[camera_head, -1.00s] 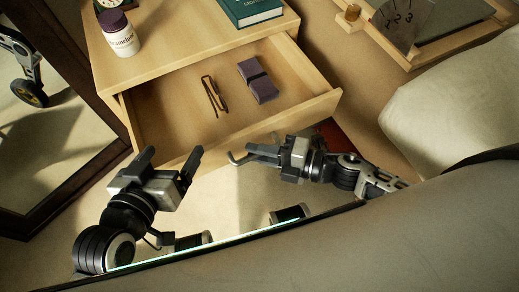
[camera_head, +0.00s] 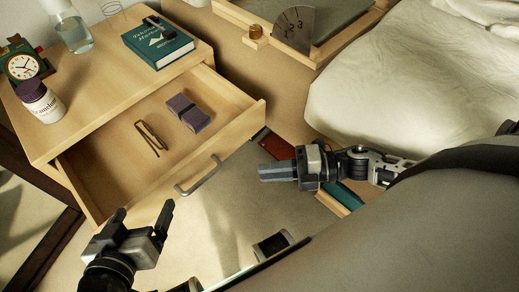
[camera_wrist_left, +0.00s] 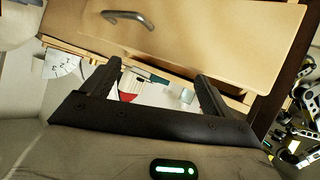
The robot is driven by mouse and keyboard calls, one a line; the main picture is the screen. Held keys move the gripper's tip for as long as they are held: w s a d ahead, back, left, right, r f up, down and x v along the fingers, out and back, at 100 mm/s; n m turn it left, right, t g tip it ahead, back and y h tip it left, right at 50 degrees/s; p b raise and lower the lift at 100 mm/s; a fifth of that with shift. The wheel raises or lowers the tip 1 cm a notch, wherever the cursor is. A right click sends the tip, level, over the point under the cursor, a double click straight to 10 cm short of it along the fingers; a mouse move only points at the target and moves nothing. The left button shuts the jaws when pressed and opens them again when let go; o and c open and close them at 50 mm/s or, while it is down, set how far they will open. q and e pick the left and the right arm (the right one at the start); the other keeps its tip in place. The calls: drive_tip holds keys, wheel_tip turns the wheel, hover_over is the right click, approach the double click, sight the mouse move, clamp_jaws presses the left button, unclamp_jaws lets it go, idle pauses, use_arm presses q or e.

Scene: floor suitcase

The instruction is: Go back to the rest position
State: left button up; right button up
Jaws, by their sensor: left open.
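My left gripper (camera_head: 142,213) is low at the left in the head view, in front of the open drawer (camera_head: 88,188), with its two fingers spread and nothing between them. In the left wrist view its fingers (camera_wrist_left: 158,82) also stand apart and empty, below the drawer's front with its metal handle (camera_wrist_left: 130,18). My right gripper (camera_head: 262,173) is right of the drawer handle (camera_head: 198,177) and clear of it. Its fingers point left and overlap in this view, so their gap is hidden. I see nothing held in it.
The drawer stands open, with a purple bundle (camera_head: 188,112) and a dark wire-like item (camera_head: 151,138) inside. A white bottle (camera_head: 40,102), clock (camera_head: 24,65) and green book (camera_head: 158,45) are on the cabinet top. A bed (camera_head: 400,85) is at the right.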

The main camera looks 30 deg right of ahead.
drive_tip(key=shift+s+d, duration=0.15)
drive_tip(key=shift+d, duration=0.15)
